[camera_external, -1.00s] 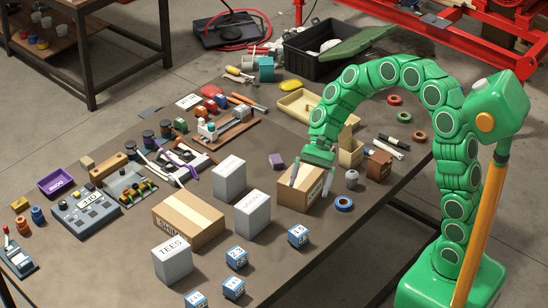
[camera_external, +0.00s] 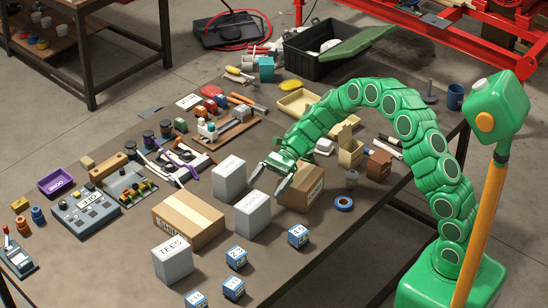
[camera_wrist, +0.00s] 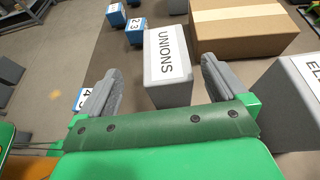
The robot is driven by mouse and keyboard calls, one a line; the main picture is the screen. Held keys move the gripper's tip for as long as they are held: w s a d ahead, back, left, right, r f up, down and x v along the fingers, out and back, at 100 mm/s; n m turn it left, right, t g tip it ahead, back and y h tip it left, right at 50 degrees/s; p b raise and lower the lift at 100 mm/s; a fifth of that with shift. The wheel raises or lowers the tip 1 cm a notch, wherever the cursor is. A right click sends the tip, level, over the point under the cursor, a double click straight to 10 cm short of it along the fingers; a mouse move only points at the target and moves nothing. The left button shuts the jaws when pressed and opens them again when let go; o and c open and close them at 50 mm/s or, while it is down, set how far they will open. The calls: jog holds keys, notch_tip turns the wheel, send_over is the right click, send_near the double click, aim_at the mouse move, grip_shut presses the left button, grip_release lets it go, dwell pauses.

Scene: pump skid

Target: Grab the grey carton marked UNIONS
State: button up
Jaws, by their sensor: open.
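The grey carton marked UNIONS (camera_external: 252,216) stands upright on the table, right of the large brown box. In the wrist view the UNIONS carton (camera_wrist: 167,68) lies ahead, its label readable, framed between my two fingers. My gripper (camera_external: 268,188) is open and empty, just behind the carton in the outside view. It also shows in the wrist view (camera_wrist: 162,76), one finger toward each side of the carton. I cannot tell whether a finger touches it.
A second grey carton (camera_external: 229,180), its label starting "EL" in the wrist view (camera_wrist: 292,98), stands close behind. The grey TEES carton (camera_external: 172,262) is at front left. A brown box (camera_external: 188,222) stands left and another carton (camera_external: 302,190) right. Small blue numbered blocks (camera_external: 298,237) stand in front.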

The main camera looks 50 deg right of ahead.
aim_at(254, 199)
jog(key=shift+w+a+f, duration=0.15)
jog(key=shift+a+f, duration=0.05)
jog(key=shift+f, duration=0.05)
jog(key=shift+w+x, duration=0.15)
jog(key=shift+x, duration=1.7)
jog(key=shift+w+x, duration=0.1)
jog(key=shift+x, duration=1.7)
jog(key=shift+c, duration=0.2)
jog(key=c, duration=1.7)
jog(key=shift+c, duration=0.4)
